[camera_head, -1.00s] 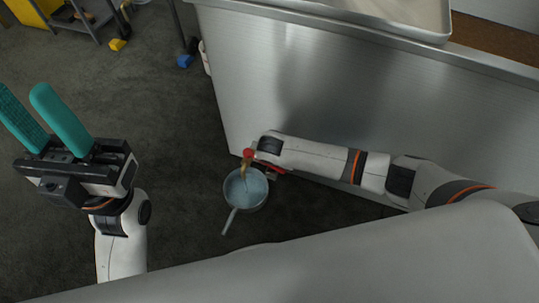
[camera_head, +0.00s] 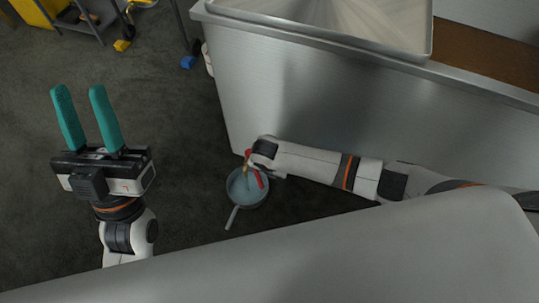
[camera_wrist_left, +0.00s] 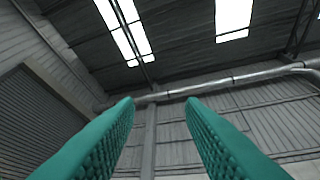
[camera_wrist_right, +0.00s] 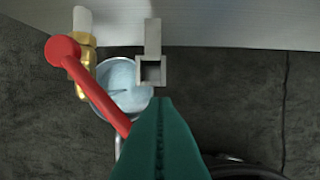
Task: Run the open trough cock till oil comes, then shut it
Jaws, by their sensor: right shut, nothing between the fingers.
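The trough cock (camera_wrist_right: 86,68) is a brass fitting on a short white pipe by the steel wall, with a red lever handle (camera_wrist_right: 95,92). In the head view the lever (camera_head: 260,180) slants down over the pan. The pan (camera_head: 247,187) stands below on the floor and holds bluish-grey liquid. I cannot tell whether a stream falls into it. My right gripper (camera_wrist_right: 160,104) is shut and empty, close beside the lever's lower part; contact is unclear. In the head view its fingers are hidden. My left gripper (camera_head: 84,92) is open and empty, far left of the cock.
The steel trough wall (camera_head: 300,85) rises behind the cock, with a wide tray (camera_head: 330,18) on top. A grey square-tube piece (camera_wrist_right: 152,62) projects right of the cock. Dark floor (camera_head: 170,120) is free on the left. A cart (camera_head: 85,15) stands at the back left.

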